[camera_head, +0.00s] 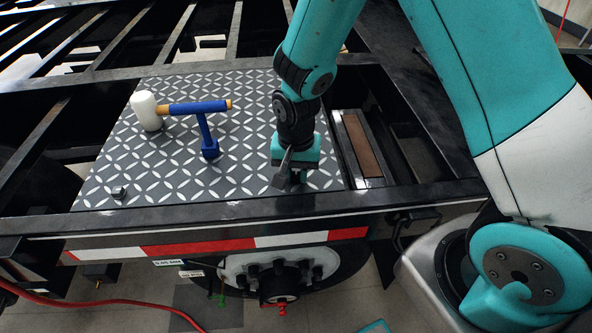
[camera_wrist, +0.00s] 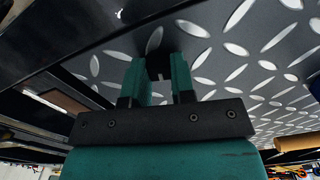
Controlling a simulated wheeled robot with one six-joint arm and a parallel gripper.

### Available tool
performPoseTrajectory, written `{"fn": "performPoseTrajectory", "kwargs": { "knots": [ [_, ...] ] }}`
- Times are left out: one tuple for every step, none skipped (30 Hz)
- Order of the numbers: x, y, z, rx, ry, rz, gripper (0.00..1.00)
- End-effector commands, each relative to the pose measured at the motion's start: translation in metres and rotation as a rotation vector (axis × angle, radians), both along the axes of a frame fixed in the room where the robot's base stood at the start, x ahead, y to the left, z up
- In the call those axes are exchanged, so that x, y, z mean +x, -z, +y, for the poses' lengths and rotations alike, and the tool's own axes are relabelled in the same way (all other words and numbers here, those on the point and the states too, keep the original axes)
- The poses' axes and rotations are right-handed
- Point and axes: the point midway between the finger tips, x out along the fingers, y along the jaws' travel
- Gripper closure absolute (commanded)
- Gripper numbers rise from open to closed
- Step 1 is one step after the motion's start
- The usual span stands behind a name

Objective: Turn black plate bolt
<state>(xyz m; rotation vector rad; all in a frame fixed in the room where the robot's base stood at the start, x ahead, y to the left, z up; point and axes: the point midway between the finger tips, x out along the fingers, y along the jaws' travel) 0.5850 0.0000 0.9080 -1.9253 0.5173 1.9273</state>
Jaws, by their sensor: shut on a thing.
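The black plate (camera_head: 245,130) is a dark diamond-pattern sheet lying on the trailer frame. A small bolt (camera_head: 119,193) stands near its front left corner. My gripper (camera_head: 287,180) is low over the plate's front right corner, pointing down. In the wrist view its two teal fingers (camera_wrist: 160,75) are shut on a small dark bolt head (camera_wrist: 158,68) at the plate surface. The fingers hide most of that bolt, and in the head view I cannot see it.
A mallet (camera_head: 147,111) with a white head lies on the plate, beside a blue tool (camera_head: 208,142). A recessed slot with a brown strip (camera_head: 362,145) is right of the plate. The frame's front rail (camera_head: 240,211) runs along the near side.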

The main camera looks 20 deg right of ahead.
Motion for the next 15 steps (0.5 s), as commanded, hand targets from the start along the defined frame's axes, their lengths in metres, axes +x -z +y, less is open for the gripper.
{"fn": "performPoseTrajectory", "kwargs": {
  "knots": [
    [0.0015, -0.0011, -0.0005, -0.001, 0.002, -0.005, 1.00],
    [0.0015, -0.0011, -0.0005, -0.001, 0.002, -0.005, 1.00],
    [0.0015, -0.0011, -0.0005, -0.001, 0.002, -0.005, 1.00],
    [0.0015, -0.0011, -0.0005, -0.001, 0.002, -0.005, 1.00],
    [0.0015, -0.0011, -0.0005, -0.001, 0.001, -0.005, 1.00],
    [0.0015, -0.0011, -0.0005, -0.001, 0.001, -0.005, 1.00],
    [0.0015, -0.0012, -0.0005, -0.001, 0.001, -0.005, 1.00],
    [0.0015, -0.0012, -0.0005, -0.001, 0.001, -0.005, 1.00],
    [0.0015, -0.0012, -0.0005, -0.001, 0.001, -0.005, 0.70],
    [0.0016, -0.0011, -0.0005, -0.001, 0.001, -0.005, 0.63],
    [0.0014, -0.0011, -0.0005, -0.001, 0.001, -0.005, 0.56],
    [0.0013, -0.0010, -0.0004, -0.001, 0.000, -0.004, 0.51],
    [0.0012, -0.0009, -0.0003, -0.001, 0.000, -0.004, 0.51],
    [0.0011, -0.0008, -0.0004, -0.001, 0.000, -0.003, 0.51],
    [0.0009, -0.0007, -0.0003, -0.001, 0.000, -0.003, 0.51]
  ]
}}
